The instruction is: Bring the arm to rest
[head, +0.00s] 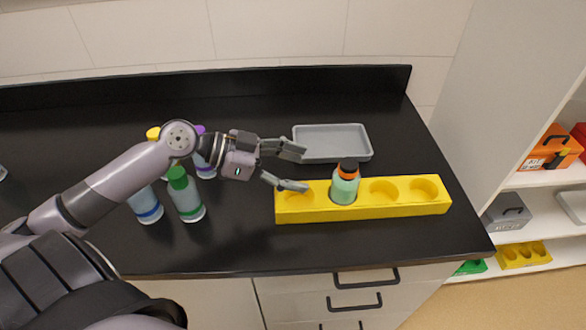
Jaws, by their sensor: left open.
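My left gripper (297,169) is open and empty over the left end of a yellow rack (416,208) on the black counter. My left arm reaches in from the left across the counter. A bottle with a green body and a black and orange cap (345,186) stands upright in a hole of the rack, just right of the fingertips and apart from them. Empty holes show to its right, and the gripper partly covers the rack's left end. My right gripper is out of view.
A grey tray (362,156) lies empty behind the rack. Bottles with a green cap (188,198), a yellow cap (153,133) and a purple cap (204,168) stand near my arm, partly hidden by it. Shelves stand at the right.

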